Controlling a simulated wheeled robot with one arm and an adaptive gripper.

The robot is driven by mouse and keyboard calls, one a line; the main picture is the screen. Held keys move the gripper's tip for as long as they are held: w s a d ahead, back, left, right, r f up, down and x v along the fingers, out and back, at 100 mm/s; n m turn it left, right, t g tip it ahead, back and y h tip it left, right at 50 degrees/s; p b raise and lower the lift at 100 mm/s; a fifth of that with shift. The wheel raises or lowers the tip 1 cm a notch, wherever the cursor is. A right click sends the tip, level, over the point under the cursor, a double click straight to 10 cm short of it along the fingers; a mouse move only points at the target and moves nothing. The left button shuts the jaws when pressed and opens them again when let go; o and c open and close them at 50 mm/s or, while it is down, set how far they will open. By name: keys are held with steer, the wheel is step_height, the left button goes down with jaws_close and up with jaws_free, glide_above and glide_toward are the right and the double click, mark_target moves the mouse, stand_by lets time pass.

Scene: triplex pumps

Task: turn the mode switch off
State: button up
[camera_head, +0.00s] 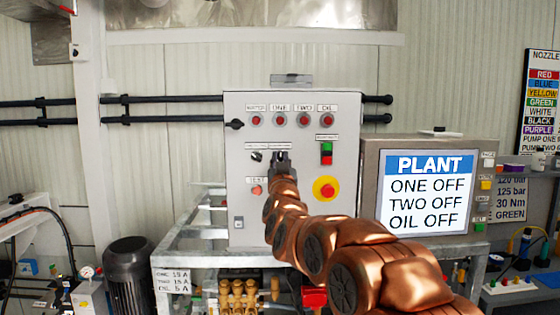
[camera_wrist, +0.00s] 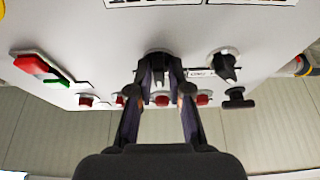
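A grey control cabinet (camera_head: 240,205) carries two black rotary knobs in one row. In the wrist view, which is upside down, one knob (camera_wrist: 158,55) lies between the fingertips of my gripper (camera_wrist: 159,78). In the head view my gripper (camera_head: 281,157) covers this right-hand knob. The fingers stand on both sides of it; whether they press on it I cannot tell. The other knob (camera_wrist: 225,66) is free beside it and shows in the head view (camera_head: 257,156). The small labels are too blurred to tell which knob is the mode switch.
Red lamps (camera_head: 279,120) line the cabinet's top, with a black side handle (camera_head: 235,124) at left. A green and red button pair (camera_head: 326,153) and a yellow-ringed red stop button (camera_head: 326,189) are right of my gripper. A screen (camera_head: 425,192) reads PLANT, ONE OFF, TWO OFF, OIL OFF.

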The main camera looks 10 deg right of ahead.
steer(key=shift+o, duration=1.2)
steer(key=shift+s, duration=0.1)
steer(key=v, duration=1.1)
steer(key=shift+s+f, duration=0.2)
steer(key=shift+s, duration=0.15)
